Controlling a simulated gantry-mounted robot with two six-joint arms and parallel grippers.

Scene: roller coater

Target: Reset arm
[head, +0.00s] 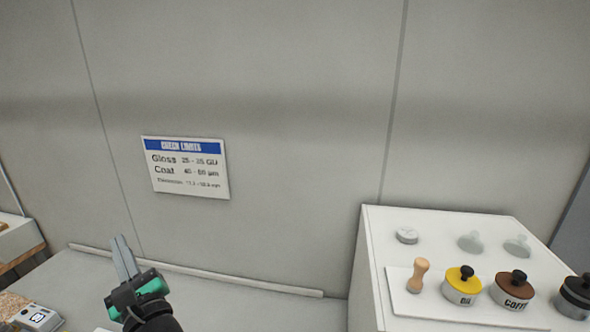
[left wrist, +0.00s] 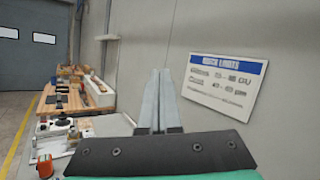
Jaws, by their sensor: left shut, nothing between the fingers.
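My left gripper (head: 122,255) is at the lower left of the head view, raised in front of the grey wall. Its two grey fingers are together with nothing between them, and its body is green and black. The left wrist view shows the same shut fingers (left wrist: 160,100) pointing away, just left of the wall sign in the picture. My right gripper is in neither view.
A white sign with a blue header (head: 186,167) hangs on the wall. A white cabinet (head: 450,220) at right carries a wooden peg (head: 418,275) and several lidded pots. A small device (head: 38,318) is at lower left. A wooden bench (left wrist: 62,105) stands farther off.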

